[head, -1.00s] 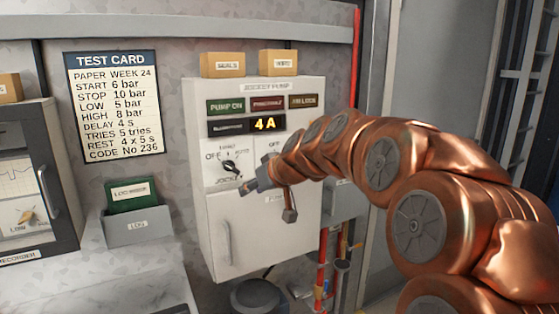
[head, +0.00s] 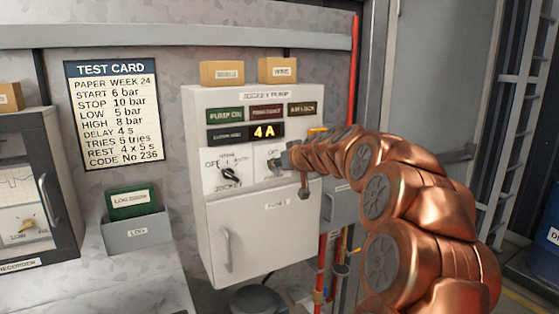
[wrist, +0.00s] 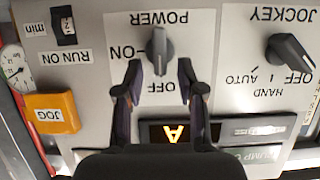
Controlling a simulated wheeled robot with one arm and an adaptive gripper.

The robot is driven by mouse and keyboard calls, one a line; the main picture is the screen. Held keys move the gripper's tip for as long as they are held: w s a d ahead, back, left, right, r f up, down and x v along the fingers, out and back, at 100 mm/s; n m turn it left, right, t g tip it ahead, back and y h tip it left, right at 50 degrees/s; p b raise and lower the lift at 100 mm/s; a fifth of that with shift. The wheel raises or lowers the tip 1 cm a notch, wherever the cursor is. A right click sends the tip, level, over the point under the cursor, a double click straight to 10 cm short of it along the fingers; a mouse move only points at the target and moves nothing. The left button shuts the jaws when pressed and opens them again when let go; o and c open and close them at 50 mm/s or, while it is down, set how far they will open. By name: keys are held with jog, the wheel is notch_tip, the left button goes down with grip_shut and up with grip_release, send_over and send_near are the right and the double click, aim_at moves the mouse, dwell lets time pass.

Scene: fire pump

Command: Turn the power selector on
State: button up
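The power selector (wrist: 158,48) is a dark grey knob on a white plate marked POWER, upside down in the wrist view. ON is printed to its left and OFF below it; the narrow lower end of the knob points down towards OFF. My gripper (wrist: 160,68) is open, with one dark finger on each side of the knob's lower end and visible gaps between. In the head view my gripper (head: 283,163) is at the right plate of the white jockey pump cabinet (head: 262,240) and hides most of the power selector.
The jockey selector (wrist: 290,54) is beside the power plate, to the right in the wrist view. An orange JOG button (wrist: 53,113) and a RUN ON min dial (wrist: 64,25) lie to the left.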

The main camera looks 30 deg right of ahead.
jog(key=shift+w+f, duration=0.2)
jog(key=shift+w, duration=0.25)
grip_shut()
jog(key=shift+d, duration=0.1)
